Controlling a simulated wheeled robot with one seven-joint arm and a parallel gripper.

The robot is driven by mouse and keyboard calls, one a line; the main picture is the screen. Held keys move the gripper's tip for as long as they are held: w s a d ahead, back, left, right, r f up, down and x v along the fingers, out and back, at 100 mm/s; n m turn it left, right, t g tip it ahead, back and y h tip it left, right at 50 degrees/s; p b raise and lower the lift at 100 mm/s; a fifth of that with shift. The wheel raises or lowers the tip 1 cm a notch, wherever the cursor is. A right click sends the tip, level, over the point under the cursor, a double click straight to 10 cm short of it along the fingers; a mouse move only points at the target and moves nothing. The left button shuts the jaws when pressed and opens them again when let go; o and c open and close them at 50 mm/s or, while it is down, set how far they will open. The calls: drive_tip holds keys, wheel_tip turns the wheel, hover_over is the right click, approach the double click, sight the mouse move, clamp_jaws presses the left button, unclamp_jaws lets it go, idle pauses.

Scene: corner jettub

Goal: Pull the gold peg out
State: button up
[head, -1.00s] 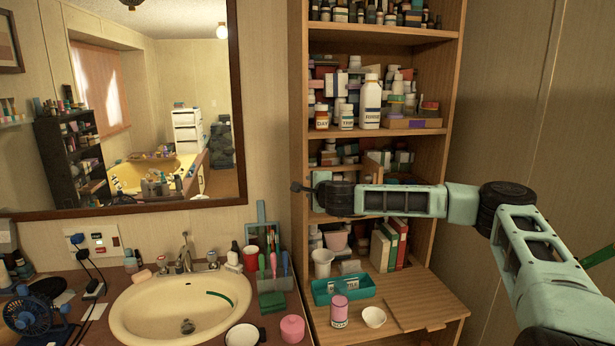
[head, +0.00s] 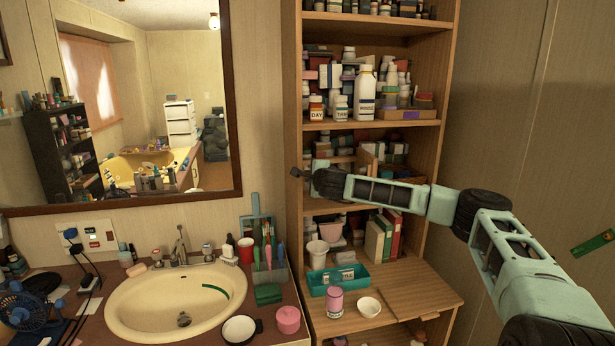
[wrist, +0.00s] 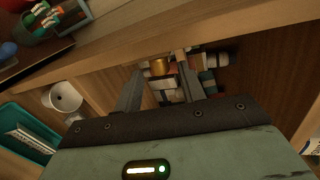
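A gold, rounded thing that looks like the gold peg (wrist: 160,67) shows in the wrist view, between and just beyond my fingertips. Its far end and what holds it are not clear. My gripper (wrist: 159,61) is open, with one finger on each side of the gold piece in the picture. I cannot tell whether either finger touches it. In the head view my gripper (head: 303,174) is small and dark at the left upright of the wooden shelf unit, and the gold peg cannot be made out there.
The wooden shelf unit (head: 437,150) holds many bottles and boxes. A teal tray (head: 320,283), a white cup (head: 317,254) and a pink jar (head: 335,302) stand below my arm. A sink (head: 150,305) is at left, under a mirror (head: 130,110). Open air lies before the shelves.

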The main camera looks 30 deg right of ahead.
drive_tip(key=shift+x, duration=1.95)
drive_tip(key=shift+f, duration=0.1)
drive_tip(key=c, duration=0.8)
drive_tip(key=shift+o, duration=0.2)
drive_tip(key=shift+s+d+f, duration=0.1)
drive_tip(key=shift+s+d, duration=0.15)
drive_tip(key=shift+d, duration=0.6)
drive_tip(key=shift+s+d+f, duration=0.1)
drive_tip(key=shift+s+d, duration=0.2)
drive_tip(key=shift+d, duration=0.55)
drive_tip(key=s+a+b, duration=0.1)
drive_tip(key=s+a, duration=0.1)
drive_tip(key=s, duration=0.6)
drive_tip(key=shift+s+a+b, duration=0.25)
drive_tip(key=shift+s+b, duration=0.05)
